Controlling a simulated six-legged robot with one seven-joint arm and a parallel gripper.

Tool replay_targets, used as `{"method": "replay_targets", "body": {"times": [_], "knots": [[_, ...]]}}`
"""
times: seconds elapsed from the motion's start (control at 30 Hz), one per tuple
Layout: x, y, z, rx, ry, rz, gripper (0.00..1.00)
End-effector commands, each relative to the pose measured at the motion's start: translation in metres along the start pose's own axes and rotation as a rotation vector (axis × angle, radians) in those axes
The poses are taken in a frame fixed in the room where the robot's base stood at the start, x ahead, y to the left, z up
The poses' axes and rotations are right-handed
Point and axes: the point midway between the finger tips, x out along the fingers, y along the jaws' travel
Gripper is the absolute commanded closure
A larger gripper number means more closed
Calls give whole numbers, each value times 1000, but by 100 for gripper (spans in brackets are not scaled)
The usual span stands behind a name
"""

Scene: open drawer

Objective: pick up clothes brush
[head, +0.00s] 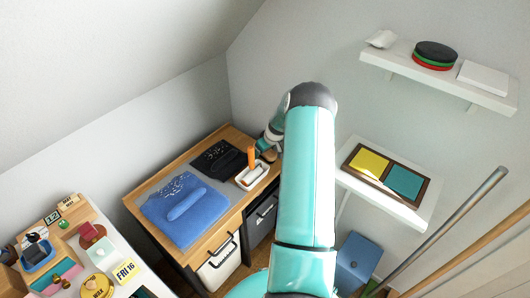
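An upright orange handle (251,156) stands in a small white tray (243,184) at the right of the wooden desk; it may be the clothes brush, but its lower end is hidden in the tray. A blue folded cloth (205,213) with white specks lies on a grey mat (187,243), and a long rounded blue shape lies across it. A black folded cloth (216,158), also white-specked, lies behind. My gripper (267,153) is just right of the orange handle, small and partly hidden by my arm. I cannot see whether its fingers are open or touch anything.
The wooden desk (137,198) has white and dark drawer fronts below. A cluttered white table (122,249) is at lower left. Wall shelves (402,67) and a lower shelf (421,214) are at right, above a blue box (356,262) and slanted poles (447,220).

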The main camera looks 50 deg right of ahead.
Motion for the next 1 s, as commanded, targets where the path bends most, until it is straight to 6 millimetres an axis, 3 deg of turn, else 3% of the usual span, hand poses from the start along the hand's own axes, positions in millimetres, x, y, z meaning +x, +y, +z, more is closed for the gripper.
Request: {"method": "replay_targets", "body": {"times": [0.87,1.0], "knots": [[4,0,2,1,1,0,29],[4,0,2,1,1,0,55]]}}
